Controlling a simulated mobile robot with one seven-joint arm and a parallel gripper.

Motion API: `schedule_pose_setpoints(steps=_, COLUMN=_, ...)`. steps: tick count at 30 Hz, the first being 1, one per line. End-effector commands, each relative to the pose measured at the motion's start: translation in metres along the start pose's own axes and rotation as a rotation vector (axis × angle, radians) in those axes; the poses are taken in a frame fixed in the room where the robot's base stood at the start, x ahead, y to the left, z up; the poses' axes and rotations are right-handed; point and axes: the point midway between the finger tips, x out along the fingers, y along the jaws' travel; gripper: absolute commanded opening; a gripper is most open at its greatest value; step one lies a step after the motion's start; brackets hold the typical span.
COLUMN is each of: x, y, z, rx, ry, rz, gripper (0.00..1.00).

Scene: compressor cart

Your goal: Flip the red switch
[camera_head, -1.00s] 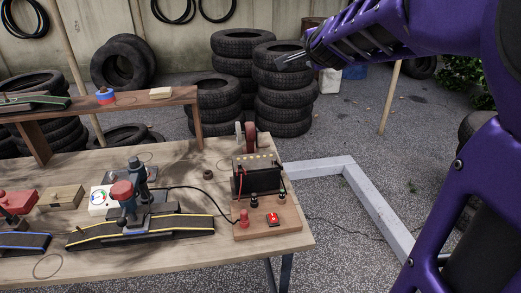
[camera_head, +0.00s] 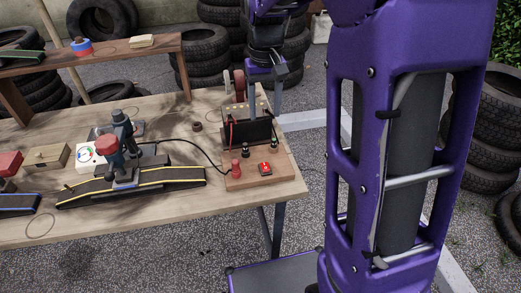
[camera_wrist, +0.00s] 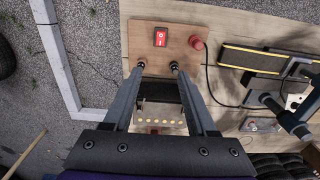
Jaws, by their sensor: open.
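The red switch (camera_head: 265,168) is a small rocker on a wooden board (camera_head: 280,177) at the table's right front corner. It also shows near the top of the wrist view (camera_wrist: 160,38), with white marks on its face. My gripper (camera_wrist: 157,68) is open and empty, its two fingers apart and pointing toward the switch's side of the board.
The black box (camera_head: 245,132) stands behind the switch, with dark terminals (camera_head: 272,153) between. A red knob (camera_head: 236,167) is left of the switch. A black cable (camera_head: 200,152) runs left toward a ramp (camera_head: 160,178) with a clamp-like tool.

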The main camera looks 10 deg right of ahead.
Motion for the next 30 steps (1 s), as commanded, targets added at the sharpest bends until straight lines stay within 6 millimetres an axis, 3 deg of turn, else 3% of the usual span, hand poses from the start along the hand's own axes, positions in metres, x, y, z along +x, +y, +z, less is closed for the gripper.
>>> schedule_pose_setpoints(steps=5, x=0.021, y=0.000, z=0.002, rx=-0.004, ry=-0.010, rz=0.001, gripper=0.57)
schedule_pose_setpoints(steps=21, x=0.136, y=0.000, z=0.002, rx=-0.001, ry=-0.009, rz=0.001, gripper=0.57)
schedule_pose_setpoints(steps=30, x=0.170, y=0.000, z=0.002, rx=-0.001, ry=-0.005, rz=0.000, gripper=0.57)
